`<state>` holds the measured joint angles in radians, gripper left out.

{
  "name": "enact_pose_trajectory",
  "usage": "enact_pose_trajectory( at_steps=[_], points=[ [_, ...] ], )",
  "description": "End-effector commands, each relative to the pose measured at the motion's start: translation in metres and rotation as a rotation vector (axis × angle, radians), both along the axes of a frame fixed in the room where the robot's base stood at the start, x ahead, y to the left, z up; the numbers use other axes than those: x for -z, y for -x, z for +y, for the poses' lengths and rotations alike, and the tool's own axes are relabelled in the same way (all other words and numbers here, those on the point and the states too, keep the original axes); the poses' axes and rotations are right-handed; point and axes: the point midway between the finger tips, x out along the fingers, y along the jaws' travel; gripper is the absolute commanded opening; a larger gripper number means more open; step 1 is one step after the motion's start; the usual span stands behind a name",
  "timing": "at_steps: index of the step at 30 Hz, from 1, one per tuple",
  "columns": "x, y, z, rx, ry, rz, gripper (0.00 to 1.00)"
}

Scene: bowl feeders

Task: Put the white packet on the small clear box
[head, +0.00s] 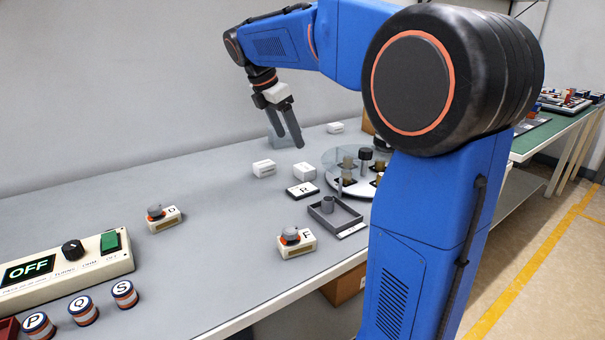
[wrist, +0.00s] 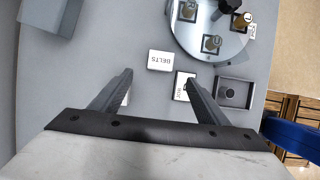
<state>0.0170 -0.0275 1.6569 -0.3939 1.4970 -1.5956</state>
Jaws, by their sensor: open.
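Small white packets lie on the grey bench: one (head: 264,168) left of the turntable, one (head: 304,170) beside it, and one (head: 335,128) farther back. The middle one reads BELTS in the wrist view (wrist: 160,61); a white piece (wrist: 126,98) is mostly hidden behind the left finger there. I cannot tell which packet is meant. A translucent grey box (head: 274,139), likely the small clear box, stands at the back behind my gripper; it also shows at the wrist view's top left (wrist: 48,15). My gripper (head: 291,142) is open and empty, pointing down above the bench.
The round turntable (head: 349,186) carries brass-coloured posts. A control panel (head: 70,268) reads OFF. The left-rear bench is clear.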

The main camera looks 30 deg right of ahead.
Motion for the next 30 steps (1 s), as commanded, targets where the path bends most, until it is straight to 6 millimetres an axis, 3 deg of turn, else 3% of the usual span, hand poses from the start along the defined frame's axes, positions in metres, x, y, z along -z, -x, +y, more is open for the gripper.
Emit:
enact_pose_trajectory(
  at_steps=[9,20,30],
  points=[
    [0.051,0.000,-0.021,0.001,-0.001,0.003,0.69],
    [0.076,0.000,-0.031,0.000,0.000,0.001,0.69],
    [0.114,0.000,-0.047,0.000,-0.001,0.001,0.69]
  ],
)
